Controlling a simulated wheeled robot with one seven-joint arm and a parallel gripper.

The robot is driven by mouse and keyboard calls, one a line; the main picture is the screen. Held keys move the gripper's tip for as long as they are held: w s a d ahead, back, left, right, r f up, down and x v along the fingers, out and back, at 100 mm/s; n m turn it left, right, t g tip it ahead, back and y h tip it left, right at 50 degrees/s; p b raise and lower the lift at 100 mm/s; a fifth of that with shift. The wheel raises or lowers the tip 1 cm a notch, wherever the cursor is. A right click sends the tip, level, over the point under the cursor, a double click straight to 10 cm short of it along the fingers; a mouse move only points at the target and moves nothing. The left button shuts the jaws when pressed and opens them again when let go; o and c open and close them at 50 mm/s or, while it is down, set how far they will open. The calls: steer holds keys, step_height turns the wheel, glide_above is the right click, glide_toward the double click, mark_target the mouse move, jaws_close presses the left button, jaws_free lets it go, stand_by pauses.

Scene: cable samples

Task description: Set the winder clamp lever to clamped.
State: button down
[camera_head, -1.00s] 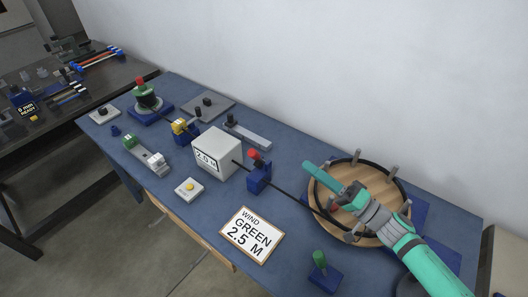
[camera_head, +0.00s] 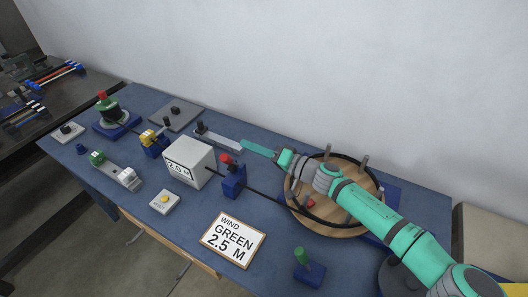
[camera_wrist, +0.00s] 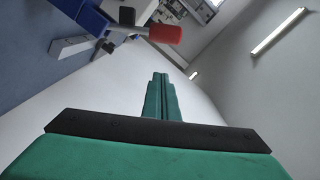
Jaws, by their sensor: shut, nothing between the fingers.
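A blue block (camera_head: 235,184) with a red-knobbed lever (camera_head: 226,158) stands left of the wooden winder disc (camera_head: 330,225). The black cable runs through or against the block to the disc; I cannot tell which. I take this lever as the clamp lever, but no label shows. In the wrist view its red handle (camera_wrist: 164,34) is at the top, beyond and beside my fingers. My gripper (camera_head: 246,146) is shut and empty, its tips just right of and behind the red knob in the picture, apparently apart from it. My arm crosses over the disc and hides part of it.
A green-handled lever (camera_head: 300,256) on a blue base is at the front. A sign (camera_head: 232,240) reads WIND GREEN 2.5 M. A flat grey bar (camera_head: 219,140) lies behind, near the wall.

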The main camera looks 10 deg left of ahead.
mark_target(230, 164)
steer(key=shift+s+a+f, duration=0.5)
steer(key=shift+s+a, duration=0.05)
steer(key=shift+a, duration=0.2)
steer(key=shift+s+a+f, duration=0.5)
steer(key=shift+s+a, duration=0.05)
steer(key=shift+a, duration=0.2)
steer(key=shift+a, duration=0.1)
